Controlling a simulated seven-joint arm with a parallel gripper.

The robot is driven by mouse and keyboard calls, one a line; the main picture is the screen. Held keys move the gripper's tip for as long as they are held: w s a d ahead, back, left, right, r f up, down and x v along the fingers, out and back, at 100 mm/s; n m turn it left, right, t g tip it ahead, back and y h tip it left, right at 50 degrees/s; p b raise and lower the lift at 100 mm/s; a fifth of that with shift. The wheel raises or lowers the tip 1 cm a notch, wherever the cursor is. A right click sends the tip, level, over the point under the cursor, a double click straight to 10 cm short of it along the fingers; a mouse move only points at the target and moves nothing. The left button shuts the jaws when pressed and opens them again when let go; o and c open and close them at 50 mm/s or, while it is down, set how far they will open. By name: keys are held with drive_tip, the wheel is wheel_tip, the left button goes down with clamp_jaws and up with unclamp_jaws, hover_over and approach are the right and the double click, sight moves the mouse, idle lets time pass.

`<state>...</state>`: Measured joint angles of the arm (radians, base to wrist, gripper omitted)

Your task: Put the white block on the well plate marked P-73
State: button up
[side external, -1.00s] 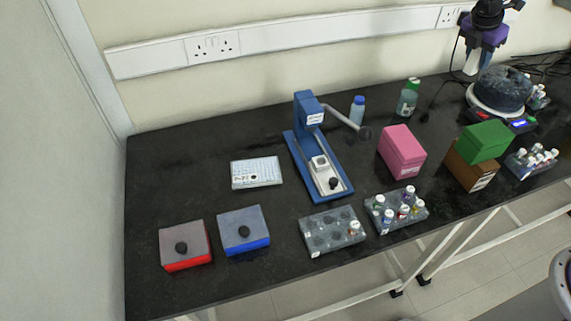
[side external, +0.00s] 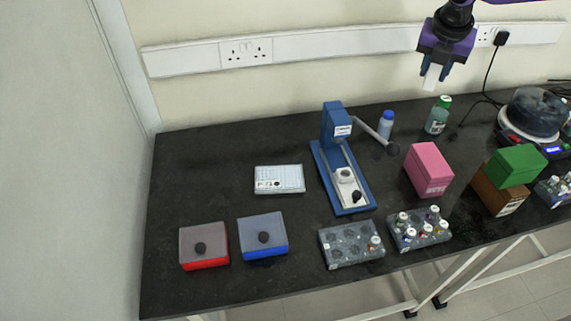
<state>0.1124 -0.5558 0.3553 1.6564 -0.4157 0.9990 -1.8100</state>
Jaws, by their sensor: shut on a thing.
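My gripper (side external: 434,73), purple with dark blue fingers, is shut on a white block (side external: 432,77). It holds the block in the air above the back right of the bench, higher than the bottles. A flat white well plate (side external: 279,178) with a grid of wells lies on the bench left of the blue press. Its front edge carries dark marks and a label too small to read. My gripper is far to the right of the plate and higher. The top of the plate looks clear.
A blue press (side external: 342,165) with a side lever stands between plate and gripper. A pink box (side external: 429,169), a green box (side external: 516,165) and bottles stand to the right. Vial racks (side external: 351,244) and two knobbed boxes (side external: 263,236) line the front. Bench left of the plate is clear.

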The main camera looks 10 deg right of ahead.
drive_tip(key=s+a+n+y, duration=0.1)
drive_tip(key=s+a+n, duration=0.25)
drive_tip(key=a, duration=0.35)
drive_tip(key=s+a+n+t+y, duration=0.15)
drive_tip(key=s+a, duration=0.25)
drive_tip(key=a, duration=0.4)
drive_tip(key=s+a+n+g, duration=0.1)
drive_tip(key=s+a+n, duration=0.25)
drive_tip(key=a, duration=0.35)
approach(291, 174)
drive_tip(key=shift+w+d+f+m+t, duration=0.25)
drive_tip(key=shift+w+f+m, duration=0.1)
drive_tip(key=shift+w+f, duration=0.15)
drive_tip(key=shift+w+a+f, duration=0.15)
drive_tip(key=shift+w+f, duration=0.05)
drive_tip(key=shift+f, duration=1.5)
drive_tip(key=shift+f, duration=0.2)
